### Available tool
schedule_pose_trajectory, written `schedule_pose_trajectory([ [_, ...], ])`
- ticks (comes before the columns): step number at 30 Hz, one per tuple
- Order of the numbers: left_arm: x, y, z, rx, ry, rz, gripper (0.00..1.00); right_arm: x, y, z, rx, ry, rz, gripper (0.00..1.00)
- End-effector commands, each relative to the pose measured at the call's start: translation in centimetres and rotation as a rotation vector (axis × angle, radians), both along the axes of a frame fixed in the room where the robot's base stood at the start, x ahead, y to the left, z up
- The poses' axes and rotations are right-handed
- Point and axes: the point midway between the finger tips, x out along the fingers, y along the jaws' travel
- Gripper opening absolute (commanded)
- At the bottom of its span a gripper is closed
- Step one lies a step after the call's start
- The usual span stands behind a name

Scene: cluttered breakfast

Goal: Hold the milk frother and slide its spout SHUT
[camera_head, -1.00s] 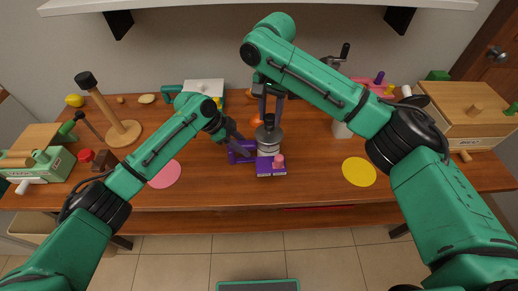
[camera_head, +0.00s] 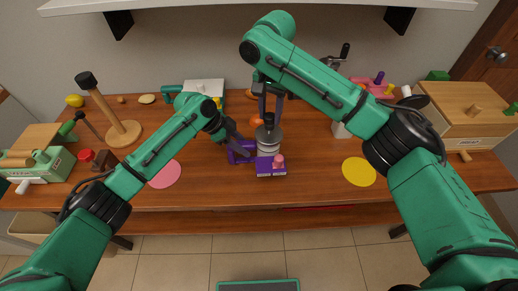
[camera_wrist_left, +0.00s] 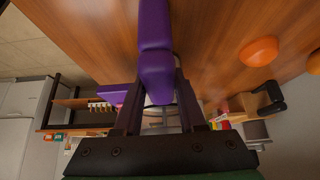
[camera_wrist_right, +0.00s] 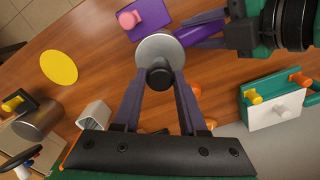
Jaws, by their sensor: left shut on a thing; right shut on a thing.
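The milk frother (camera_head: 268,141) stands on the table, with a silver round body and a black knob (camera_wrist_right: 159,76) on top. Its purple handle (camera_wrist_left: 155,45) is on its left in the head view. My left gripper (camera_head: 243,147) is shut on this handle. My right gripper (camera_head: 269,104) comes from above and is shut on the black knob. A purple block with a pink knob (camera_head: 278,161) sits at the front of the frother, and it also shows in the right wrist view (camera_wrist_right: 150,26). Whether the spout is open or shut I cannot tell.
A yellow disc (camera_head: 359,171) lies to the right and a pink disc (camera_head: 165,174) to the left. A wooden stand (camera_head: 124,132), a white box (camera_head: 204,88) and an orange thing (camera_head: 256,122) are behind or beside. The table front is clear.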

Motion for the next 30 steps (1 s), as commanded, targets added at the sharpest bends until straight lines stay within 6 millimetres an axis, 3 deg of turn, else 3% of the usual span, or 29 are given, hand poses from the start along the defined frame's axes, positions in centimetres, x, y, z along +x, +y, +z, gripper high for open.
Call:
schedule_pose_trajectory([
  [13, -0.1, -0.1, 0.0, -0.001, 0.001, -0.006, 0.00, 0.0, -0.1, -2.4, 0.000, 0.001, -0.002, 0.00],
  [29, -0.1, -0.1, 0.0, -0.001, 0.001, -0.006, 0.00, 0.0, -0.1, -2.3, 0.000, -0.001, -0.001, 0.00],
  [30, -0.1, -0.1, 0.0, -0.001, 0.001, -0.006, 0.00, 0.0, -0.1, -2.3, 0.000, -0.001, -0.001, 0.53],
])
